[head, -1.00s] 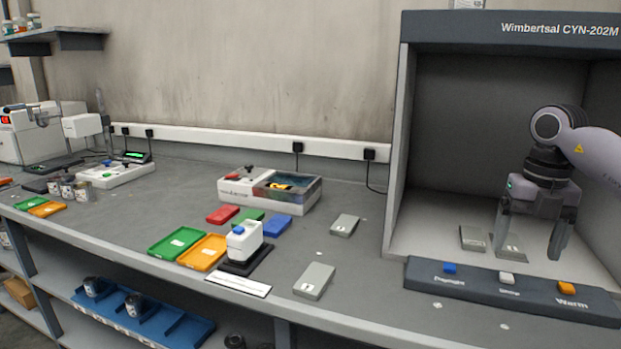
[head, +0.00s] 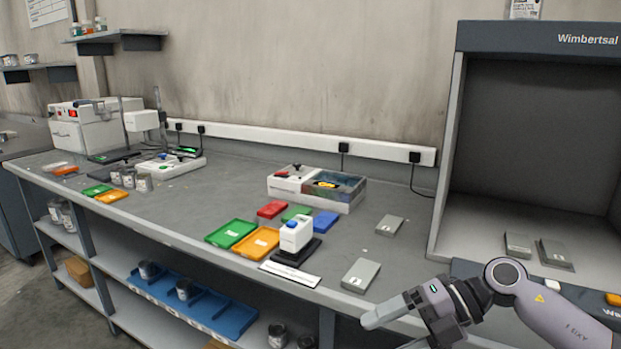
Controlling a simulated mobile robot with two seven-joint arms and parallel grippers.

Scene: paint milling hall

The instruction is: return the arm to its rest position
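My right gripper (head: 384,334) is at the bottom of the head view, in front of the bench's front edge, on an arm that comes in from the right. Its fingers point left and stand apart, with nothing seen between them. The lower finger is partly cut off by the picture's edge. My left gripper is not in view. Two grey panels (head: 518,246) (head: 555,254) lie on the floor of the grey light booth (head: 449,170).
The bench (head: 205,207) holds a grey panel (head: 361,275) near the gripper, another panel (head: 390,225) behind, a white device (head: 296,234), a green tray (head: 231,233) and an orange tray (head: 257,243). A shelf below carries a blue rack (head: 215,315).

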